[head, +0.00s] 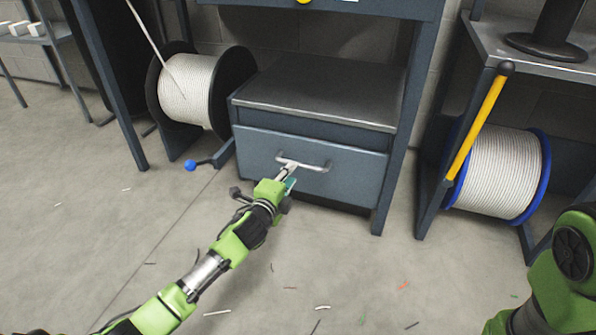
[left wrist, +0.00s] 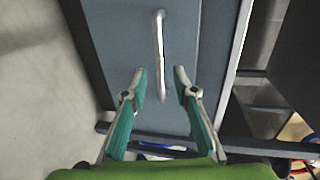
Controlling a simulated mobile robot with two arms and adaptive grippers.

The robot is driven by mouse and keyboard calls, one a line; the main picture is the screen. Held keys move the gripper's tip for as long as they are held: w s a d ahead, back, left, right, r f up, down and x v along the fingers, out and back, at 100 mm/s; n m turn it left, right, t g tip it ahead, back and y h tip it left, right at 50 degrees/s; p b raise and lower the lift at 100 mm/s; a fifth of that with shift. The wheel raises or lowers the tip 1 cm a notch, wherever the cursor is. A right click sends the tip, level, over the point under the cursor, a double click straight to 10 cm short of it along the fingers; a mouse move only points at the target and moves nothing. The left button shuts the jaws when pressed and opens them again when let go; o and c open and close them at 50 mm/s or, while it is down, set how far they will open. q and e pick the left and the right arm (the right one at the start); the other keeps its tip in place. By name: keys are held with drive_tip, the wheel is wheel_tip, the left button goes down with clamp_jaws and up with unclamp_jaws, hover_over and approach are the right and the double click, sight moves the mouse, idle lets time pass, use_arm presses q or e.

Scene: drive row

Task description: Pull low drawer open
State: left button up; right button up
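The low drawer (head: 340,180) has a blue-grey front under a dark metal top and looks shut or nearly so. Its silver bar handle (head: 318,167) runs across the upper front. My left gripper (head: 286,170) is at the left part of this handle. In the left wrist view, the left gripper (left wrist: 160,73) is open, with its two teal-backed fingers apart on either side of the lower end of the handle (left wrist: 158,40). I see a gap between each finger and the bar. My right arm shows at the lower right, but its gripper is out of view.
A spool of white rope (head: 187,90) stands left of the drawer unit, with a blue-knobbed lever (head: 191,165) near the floor. A blue-rimmed spool (head: 497,175) and a yellow bar (head: 478,128) are at the right. The floor before the drawer is open, with small scraps.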

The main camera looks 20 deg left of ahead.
sight(298, 163)
use_arm(q)
drive_tip(key=shift+b+x, duration=2.15)
drive_tip(key=shift+x, duration=1.7)
drive_tip(key=shift+c, duration=0.4)
clamp_jaws()
